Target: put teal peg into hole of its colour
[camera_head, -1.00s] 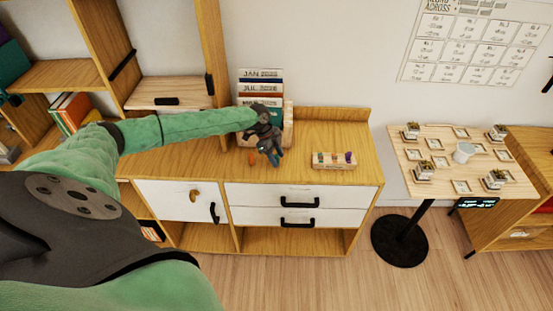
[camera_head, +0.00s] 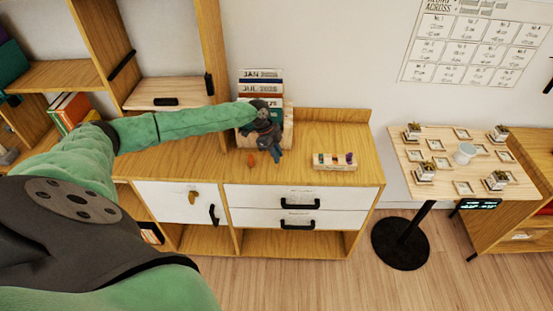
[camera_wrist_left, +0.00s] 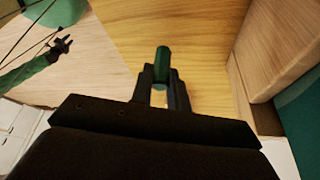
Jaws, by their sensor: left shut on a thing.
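My left gripper (camera_head: 274,156) is above the left part of the wooden cabinet top, in front of the upright calendar-like cards. In the left wrist view it is shut on the teal peg (camera_wrist_left: 162,64), a dark green-teal rod that sticks out past the fingertips. The peg is hard to make out in the head view. A small wooden block (camera_head: 335,167) with several coloured spots or pegs along its top sits to the right on the cabinet. Its holes are too small to make out. My right gripper (camera_wrist_left: 64,43) shows small at the upper left of the wrist view.
A small orange object (camera_head: 251,160) lies just left of the left gripper. The card holder (camera_head: 287,128) stands close behind it. The cabinet top (camera_head: 310,140) is clear between gripper and block. A side table (camera_head: 431,151) with small frames stands further right.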

